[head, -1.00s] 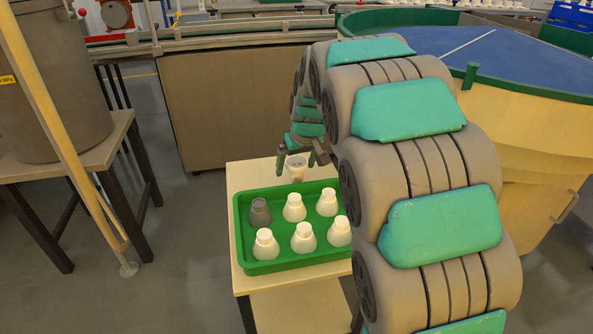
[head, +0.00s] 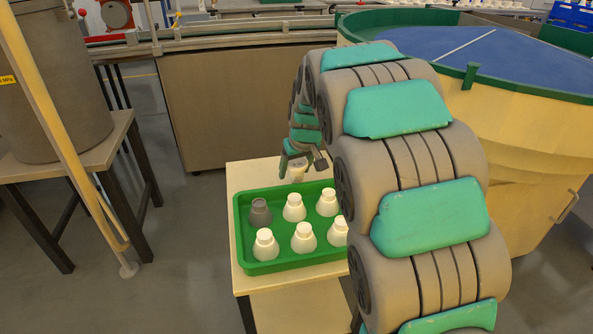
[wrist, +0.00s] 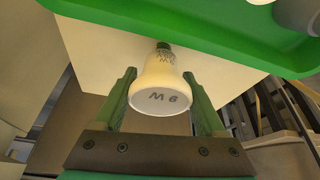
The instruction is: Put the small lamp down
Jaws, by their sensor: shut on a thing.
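The small lamp (wrist: 160,82) is white, with dark lettering on its broad end and a green tip at its narrow end. My gripper (wrist: 159,76) is shut on it, with one green finger on each side. In the head view, my gripper (head: 303,163) holds the lamp (head: 297,172) just behind the green tray (head: 241,236), over the far part of the pale table (head: 245,174). The lamp's narrow end points down in the head view. Whether it touches the tabletop cannot be told.
The tray holds several white lamps (head: 303,238) and one grey lamp (head: 260,211) at its back left. A bare strip of tabletop lies behind the tray. A large round blue-topped table (head: 520,60) stands to the right, and a grey tank (head: 55,90) to the left.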

